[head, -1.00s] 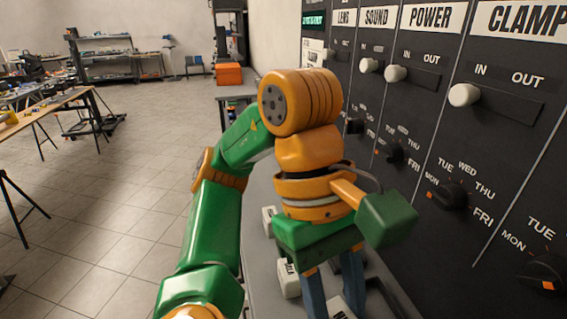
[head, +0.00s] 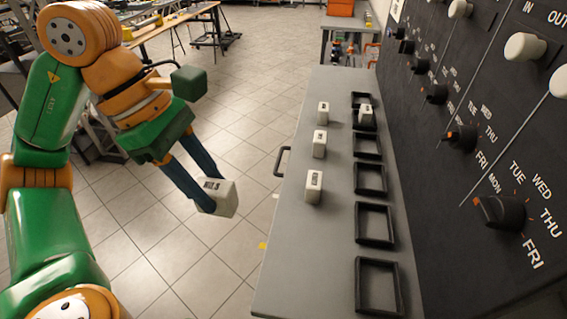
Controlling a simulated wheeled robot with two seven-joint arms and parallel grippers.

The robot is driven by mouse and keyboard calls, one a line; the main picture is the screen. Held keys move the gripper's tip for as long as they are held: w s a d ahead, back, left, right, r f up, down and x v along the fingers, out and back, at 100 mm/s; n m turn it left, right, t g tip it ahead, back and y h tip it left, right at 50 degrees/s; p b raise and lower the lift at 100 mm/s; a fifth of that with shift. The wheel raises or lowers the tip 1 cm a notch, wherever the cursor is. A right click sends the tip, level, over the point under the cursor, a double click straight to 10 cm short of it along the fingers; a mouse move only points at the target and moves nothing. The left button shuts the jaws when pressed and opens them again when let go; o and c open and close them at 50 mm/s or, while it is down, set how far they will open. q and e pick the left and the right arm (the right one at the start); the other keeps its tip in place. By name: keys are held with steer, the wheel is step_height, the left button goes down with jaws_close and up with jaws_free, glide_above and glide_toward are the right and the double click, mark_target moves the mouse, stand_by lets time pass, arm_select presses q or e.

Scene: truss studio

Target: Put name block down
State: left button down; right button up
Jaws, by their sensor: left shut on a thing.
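My left gripper (head: 208,187) is shut on a white name block (head: 222,199) with dark lettering that I cannot read for sure. It holds the block in the air left of the grey table (head: 275,270), with the floor behind it. Three more white blocks stand in a line on the table: a far one (head: 323,113), a middle one (head: 320,144) and a near one (head: 314,187). Another white block (head: 366,114) is at the black frames near the table's far end; whether it sits fully inside one is unclear. My right gripper is not in view.
Several square black frames run along the table's right side; the nearest frame (head: 379,260) looks empty. A dark handle (head: 281,162) sticks out from the table's left edge. The table's near left surface is clear.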

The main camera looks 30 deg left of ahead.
mark_target(224, 186)
arm_select(q)
steer(key=d+f, duration=0.1)
steer(key=w+d+f+b, duration=0.1)
steer(key=d, duration=0.1)
steer(key=shift+w+f, duration=0.1)
steer(key=w+d+f, duration=0.1)
steer(key=d+f, duration=0.1)
steer(key=d, duration=0.1)
steer(key=w+d+f+p, duration=0.1)
steer(key=w+d+f, duration=0.1)
steer(key=d+f, duration=0.1)
steer(key=w+d+f+p, duration=0.1)
steer(key=d+f, duration=0.1)
steer(key=d, duration=0.1)
steer(key=shift+w+d+f, duration=0.2)
steer(key=shift+d+f, duration=0.05)
steer(key=shift+f, duration=0.15)
step_height(224, 186, down, 3)
steer(key=shift+f, duration=0.1)
steer(key=shift+w, duration=0.15)
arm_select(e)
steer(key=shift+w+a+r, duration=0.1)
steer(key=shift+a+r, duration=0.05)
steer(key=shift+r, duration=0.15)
